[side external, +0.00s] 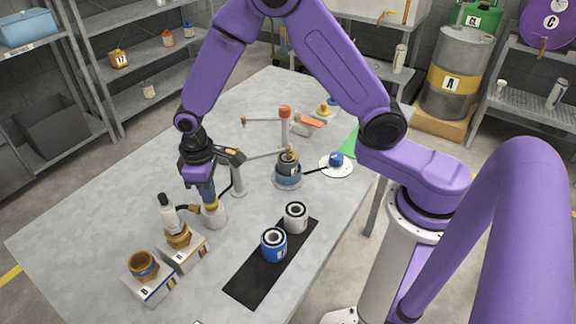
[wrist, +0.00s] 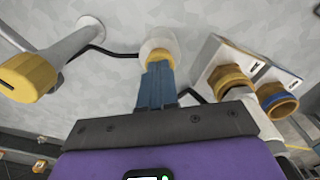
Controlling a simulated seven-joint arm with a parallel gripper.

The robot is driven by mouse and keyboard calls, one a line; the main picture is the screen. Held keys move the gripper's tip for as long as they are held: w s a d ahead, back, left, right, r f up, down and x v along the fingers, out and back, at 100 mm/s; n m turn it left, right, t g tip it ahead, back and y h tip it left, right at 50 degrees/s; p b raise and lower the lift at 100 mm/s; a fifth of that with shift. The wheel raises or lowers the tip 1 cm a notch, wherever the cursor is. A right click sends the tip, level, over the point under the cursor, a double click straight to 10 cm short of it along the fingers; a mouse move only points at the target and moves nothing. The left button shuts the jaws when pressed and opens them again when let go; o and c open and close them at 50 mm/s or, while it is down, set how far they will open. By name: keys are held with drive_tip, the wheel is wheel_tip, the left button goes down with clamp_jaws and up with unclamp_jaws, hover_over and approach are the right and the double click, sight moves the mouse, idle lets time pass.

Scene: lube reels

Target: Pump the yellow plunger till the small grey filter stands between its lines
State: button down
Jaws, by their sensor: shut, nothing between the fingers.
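The yellow plunger (side external: 211,206) tops a short white pump body (side external: 214,217) on the table. In the wrist view the yellow plunger (wrist: 158,55) shows just beyond my fingertips. My gripper (side external: 208,200) points down over it with its blue fingers together and empty. The fingertips (wrist: 158,66) are at the plunger's top; I cannot tell whether they touch it. A small pale grey can with a dark open top, which looks like the small grey filter (side external: 295,217), stands upright on the black mat (side external: 244,288). Its lines are too small to make out.
A blue can (side external: 273,245) stands on the mat in front. Boxes (side external: 151,284) with brass fittings stand left of it. A grey post (side external: 238,182) with a yellow-faced head rises behind my gripper. A round blue-grey pot (side external: 289,170) and a swing arm stand further back.

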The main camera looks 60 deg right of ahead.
wheel_tip(320, 180, up, 7)
drive_tip(key=shift+r, duration=0.2)
idle(1.1)
idle(1.0)
drive_tip(key=s+d+r+n, duration=0.2)
drive_tip(key=s+d, duration=0.2)
drive_tip(key=s, duration=0.5)
drive_tip(key=s+d+r+n, duration=0.2)
drive_tip(key=s+d, duration=0.2)
drive_tip(key=s, duration=0.4)
drive_tip(key=s+d+r+n, duration=0.2)
drive_tip(key=s+d, duration=0.2)
drive_tip(key=s, duration=0.5)
drive_tip(key=shift+s+r+n, duration=0.3)
drive_tip(key=shift+s+r, duration=0.05)
drive_tip(key=shift+r, duration=0.05)
drive_tip(key=shift+d, duration=0.1)
